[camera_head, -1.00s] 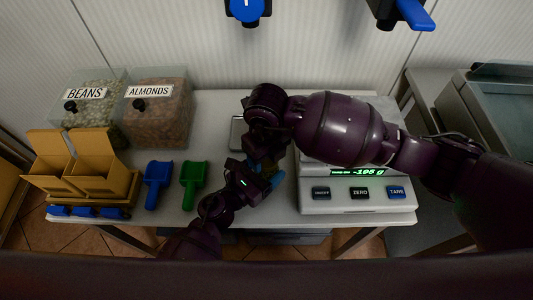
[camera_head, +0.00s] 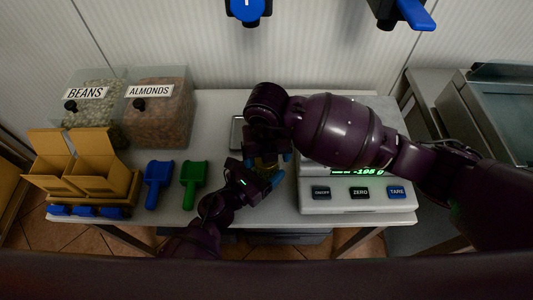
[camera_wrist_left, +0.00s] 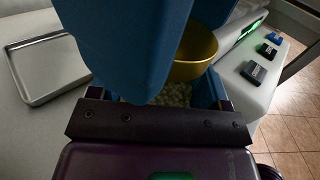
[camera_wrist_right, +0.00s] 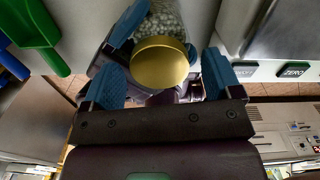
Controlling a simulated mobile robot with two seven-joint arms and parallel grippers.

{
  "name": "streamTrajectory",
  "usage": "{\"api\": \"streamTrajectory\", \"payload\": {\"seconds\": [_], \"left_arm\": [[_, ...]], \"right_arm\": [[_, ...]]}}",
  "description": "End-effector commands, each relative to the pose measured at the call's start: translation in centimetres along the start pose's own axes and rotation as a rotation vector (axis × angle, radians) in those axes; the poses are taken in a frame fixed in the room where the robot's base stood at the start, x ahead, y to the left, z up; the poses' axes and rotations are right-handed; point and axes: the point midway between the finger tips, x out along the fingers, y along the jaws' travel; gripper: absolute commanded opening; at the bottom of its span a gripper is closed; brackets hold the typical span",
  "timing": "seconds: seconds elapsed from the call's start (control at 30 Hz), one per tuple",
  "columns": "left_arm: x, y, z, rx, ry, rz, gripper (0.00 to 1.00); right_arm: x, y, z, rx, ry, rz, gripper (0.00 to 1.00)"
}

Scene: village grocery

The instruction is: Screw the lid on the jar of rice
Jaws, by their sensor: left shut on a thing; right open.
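The jar of rice (camera_wrist_right: 165,22) is clear, with white grains showing in the right wrist view. Its gold lid (camera_wrist_right: 159,63) sits at the jar's mouth; I cannot tell how tightly it is seated. In the left wrist view the lid (camera_wrist_left: 196,52) is partly hidden by a large blue finger, with rice (camera_wrist_left: 175,95) below it. My left gripper (camera_head: 266,178) is shut on the jar from the front left. My right gripper (camera_wrist_right: 160,68) is open, its blue fingers on either side of the lid, apart from it. In the head view, my arms hide most of the jar.
A scale (camera_head: 358,205) reading about -195 g stands close on the right. A small metal tray (camera_wrist_left: 45,68) lies behind the jar. Blue (camera_head: 158,180) and green (camera_head: 193,182) scoops lie to the left, near cardboard boxes (camera_head: 95,175) and bins of beans (camera_head: 95,100) and almonds (camera_head: 158,115).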

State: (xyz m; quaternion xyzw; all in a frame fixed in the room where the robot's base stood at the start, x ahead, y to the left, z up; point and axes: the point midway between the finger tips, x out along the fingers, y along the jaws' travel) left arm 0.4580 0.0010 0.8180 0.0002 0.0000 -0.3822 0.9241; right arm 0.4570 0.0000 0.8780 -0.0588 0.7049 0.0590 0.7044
Motion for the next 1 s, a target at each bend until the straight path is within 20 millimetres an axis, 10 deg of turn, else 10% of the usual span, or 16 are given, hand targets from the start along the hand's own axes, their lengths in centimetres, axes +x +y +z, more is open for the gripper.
{"api": "streamTrajectory", "payload": {"seconds": [1.0], "left_arm": [[0.0, -0.1, 0.0, -0.001, 0.000, -0.002, 0.04]], "right_arm": [[-6.9, -0.7, 2.3, -0.033, -0.081, -0.056, 0.80]]}}
